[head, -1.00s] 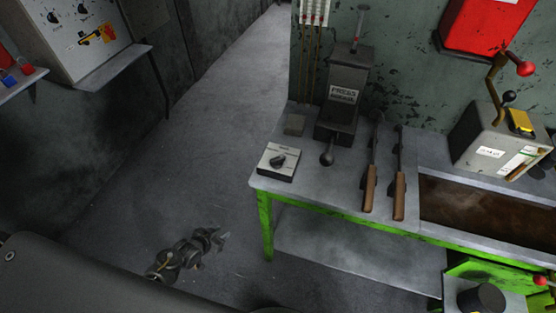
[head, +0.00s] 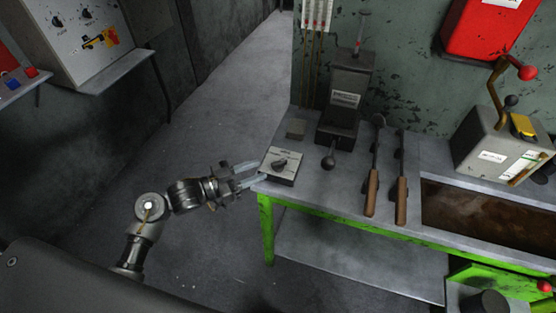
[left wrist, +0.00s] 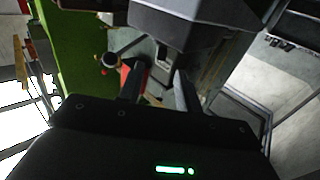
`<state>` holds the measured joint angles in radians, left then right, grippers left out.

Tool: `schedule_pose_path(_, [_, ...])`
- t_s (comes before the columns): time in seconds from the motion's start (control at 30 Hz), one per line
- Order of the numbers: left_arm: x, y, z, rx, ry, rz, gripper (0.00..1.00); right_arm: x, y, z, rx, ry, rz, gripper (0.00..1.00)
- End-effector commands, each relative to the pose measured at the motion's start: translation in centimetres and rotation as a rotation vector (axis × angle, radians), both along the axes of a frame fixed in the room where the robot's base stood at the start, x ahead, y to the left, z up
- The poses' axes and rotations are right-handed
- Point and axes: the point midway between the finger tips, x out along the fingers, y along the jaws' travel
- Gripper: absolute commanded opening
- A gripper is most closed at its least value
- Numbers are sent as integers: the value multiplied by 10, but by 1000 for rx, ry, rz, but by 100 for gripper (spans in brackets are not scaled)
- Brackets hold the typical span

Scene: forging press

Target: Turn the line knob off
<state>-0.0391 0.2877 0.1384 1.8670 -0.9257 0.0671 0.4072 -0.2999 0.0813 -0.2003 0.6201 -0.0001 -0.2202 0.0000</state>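A small box with a pale top (head: 279,169) sits at the left front corner of the bench and carries a dark rotary knob (head: 281,163). The print around the knob is too small to read, so I cannot tell its setting. My left gripper (head: 260,173) is open and empty, its fingertips close to the left side of this box. I cannot tell whether they touch it. In the left wrist view the two fingers (left wrist: 158,88) stand apart with nothing between them. My right gripper is not in view.
The bench (head: 333,196) also bears a dark labelled lever unit (head: 344,105) and two wooden-handled tools (head: 386,195). A panel with several dark knobs (head: 72,30) stands at the far left. The floor left of the bench is clear.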

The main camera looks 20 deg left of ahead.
Motion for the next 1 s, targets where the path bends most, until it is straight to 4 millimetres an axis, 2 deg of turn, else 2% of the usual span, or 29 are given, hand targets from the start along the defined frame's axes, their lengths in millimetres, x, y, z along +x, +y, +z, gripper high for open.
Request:
schedule_pose_path(0.2, [29, -32, 3, -3, 0, 2, 35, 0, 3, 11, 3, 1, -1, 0])
schedule_pose_path(0.4, [46, -51, 1, -1, 0, 2, 35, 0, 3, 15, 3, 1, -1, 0])
schedule_pose_path(0.83, [51, -58, 0, 1, 0, 2, 35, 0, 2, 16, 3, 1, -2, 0])
schedule_pose_path(1.0, [51, -58, -1, 1, 0, 2, 12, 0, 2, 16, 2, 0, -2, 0])
